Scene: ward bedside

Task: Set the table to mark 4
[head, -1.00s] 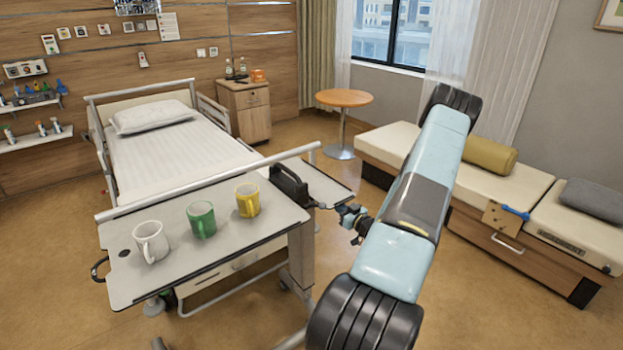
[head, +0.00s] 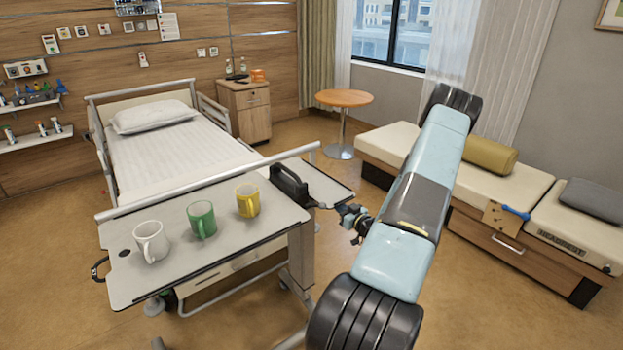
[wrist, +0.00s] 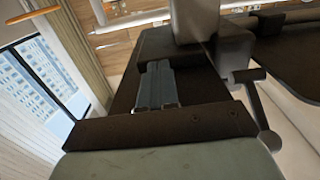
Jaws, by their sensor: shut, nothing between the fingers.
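The bed table (head: 238,228) stands across the foot of the bed, its top level. A black box (head: 290,187) with a raised handle shape sits at its right end, with a thin dark rod reaching right from it. My gripper (head: 347,212) is just right of this rod, small and partly hidden by my arm. In the wrist view my blue-grey fingers (wrist: 155,85) are together and empty in front of dark parts. A rod with a round end (wrist: 262,115) is right of them. I cannot tell whether they touch anything. No mark numbers are readable.
A white mug (head: 150,241), a green mug (head: 202,219) and a yellow mug (head: 248,201) stand on the table. The bed (head: 180,150) is behind. A bench (head: 510,190) with a blue-handled wooden plate (head: 505,217) is right. Floor is clear in front.

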